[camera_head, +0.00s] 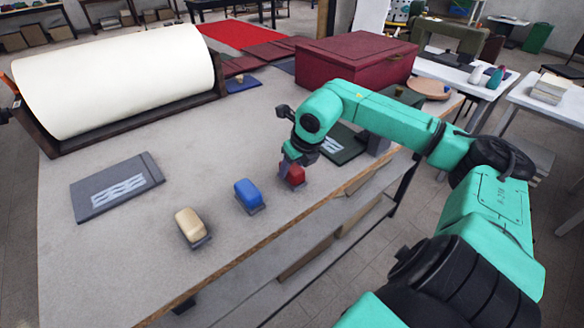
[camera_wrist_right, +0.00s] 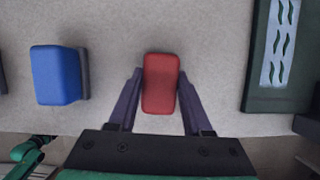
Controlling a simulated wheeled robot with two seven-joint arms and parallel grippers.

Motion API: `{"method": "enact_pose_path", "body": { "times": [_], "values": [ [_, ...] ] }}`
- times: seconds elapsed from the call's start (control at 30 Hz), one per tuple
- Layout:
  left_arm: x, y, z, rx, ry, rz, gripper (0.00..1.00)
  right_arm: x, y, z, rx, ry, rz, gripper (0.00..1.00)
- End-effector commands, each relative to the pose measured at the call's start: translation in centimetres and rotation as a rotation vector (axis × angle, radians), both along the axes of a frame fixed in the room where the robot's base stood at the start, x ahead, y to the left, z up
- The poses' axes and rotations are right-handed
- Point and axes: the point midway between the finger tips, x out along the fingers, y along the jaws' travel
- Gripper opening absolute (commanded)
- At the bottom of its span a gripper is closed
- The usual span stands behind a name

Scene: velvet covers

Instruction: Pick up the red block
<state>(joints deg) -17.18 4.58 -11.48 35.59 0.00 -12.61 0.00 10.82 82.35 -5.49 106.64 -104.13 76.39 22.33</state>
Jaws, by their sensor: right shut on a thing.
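The red block (camera_head: 296,175) is near the front edge of the grey table (camera_head: 130,225), right of the blue block (camera_head: 248,194). My right gripper (camera_head: 291,170) reaches down over it and partly hides it in the head view. In the right wrist view the red block (camera_wrist_right: 160,84) is between the two fingers of my right gripper (camera_wrist_right: 161,98), which is shut on it. I cannot tell whether the block is clear of the table. The blue block (camera_wrist_right: 56,75) also shows left of it in the wrist view. My left gripper is not in view.
A cream block (camera_head: 189,225) stands left of the blue one. A dark folder with a pale pattern (camera_head: 117,187) lies at left, and a dark green one (camera_head: 345,145) lies behind my right gripper. A large white roll (camera_head: 115,80) and a dark red box (camera_head: 355,60) stand at the back.

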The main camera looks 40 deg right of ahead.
Motion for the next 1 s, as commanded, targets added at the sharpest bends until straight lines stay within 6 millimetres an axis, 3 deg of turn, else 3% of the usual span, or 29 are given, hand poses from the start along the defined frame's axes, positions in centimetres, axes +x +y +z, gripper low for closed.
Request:
{"method": "enact_pose_path", "body": {
  "times": [0.23, 0.37, 0.47, 0.7, 0.8, 1.0],
  "values": [
    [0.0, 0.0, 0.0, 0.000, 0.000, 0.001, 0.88, 0.0, 0.0, 0.3, 0.000, -0.002, 0.000, 0.00],
    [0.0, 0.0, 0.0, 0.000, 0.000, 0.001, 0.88, 0.1, 0.0, 1.8, 0.002, -0.005, 0.000, 0.00],
    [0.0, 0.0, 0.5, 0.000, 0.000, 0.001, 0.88, 0.2, 0.0, 4.8, 0.001, -0.010, 0.000, 0.00],
    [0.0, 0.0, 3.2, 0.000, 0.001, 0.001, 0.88, 0.1, 0.1, 14.1, 0.003, -0.009, 0.002, 0.00],
    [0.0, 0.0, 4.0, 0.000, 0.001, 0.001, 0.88, 0.1, 0.1, 17.0, 0.004, -0.007, 0.002, 0.00],
    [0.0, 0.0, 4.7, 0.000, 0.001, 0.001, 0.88, 0.0, 0.0, 19.9, 0.001, -0.001, 0.002, 0.00]
  ]
}}
